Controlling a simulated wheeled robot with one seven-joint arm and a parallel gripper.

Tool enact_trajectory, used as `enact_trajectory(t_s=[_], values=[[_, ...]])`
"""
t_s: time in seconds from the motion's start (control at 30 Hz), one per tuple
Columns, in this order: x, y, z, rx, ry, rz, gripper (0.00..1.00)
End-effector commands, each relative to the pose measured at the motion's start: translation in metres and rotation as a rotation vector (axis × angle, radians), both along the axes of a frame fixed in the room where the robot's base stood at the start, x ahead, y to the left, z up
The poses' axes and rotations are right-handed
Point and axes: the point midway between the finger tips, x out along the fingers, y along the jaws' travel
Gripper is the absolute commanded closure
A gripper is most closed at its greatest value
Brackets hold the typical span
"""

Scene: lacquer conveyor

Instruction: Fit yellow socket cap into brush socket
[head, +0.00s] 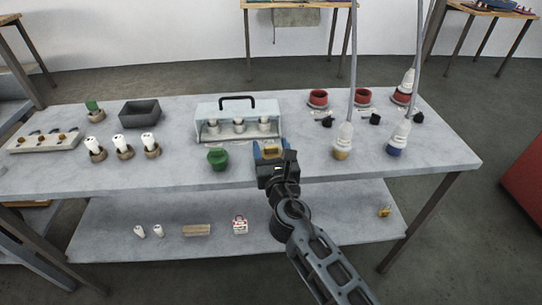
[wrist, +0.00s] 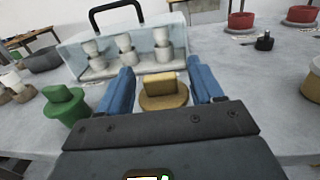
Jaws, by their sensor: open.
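A yellow cap (wrist: 163,92), a round disc with a raised block on top, sits on the grey table in the wrist view. In the head view its top (head: 270,149) shows just beyond my gripper (head: 272,157). My gripper (wrist: 167,88) is open, with one blue finger on each side of the cap; whether they touch it I cannot tell. The cap's near lower edge is hidden by my gripper's body. I cannot tell for sure which holder is the brush socket; several brown ring sockets (head: 97,156) on the left hold white-topped pieces.
A green cap (wrist: 66,104) stands left of my gripper. A clear case (head: 238,108) with a black handle and several white pieces stands behind. White hose-hung bottles (head: 344,135) and red cups (head: 318,97) are on the right. A dark bin (head: 140,113) is at back left.

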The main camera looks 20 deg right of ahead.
Motion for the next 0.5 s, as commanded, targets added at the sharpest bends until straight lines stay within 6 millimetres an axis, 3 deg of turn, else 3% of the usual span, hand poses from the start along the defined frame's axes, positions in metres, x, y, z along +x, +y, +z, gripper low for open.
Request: enact_trajectory(t_s=[0.27, 0.5], values=[[0.0026, -0.0005, 0.0, 0.001, 0.0, 0.0, 0.34], [0.0025, -0.0006, 0.0, 0.001, 0.0, 0.0, 0.57]])
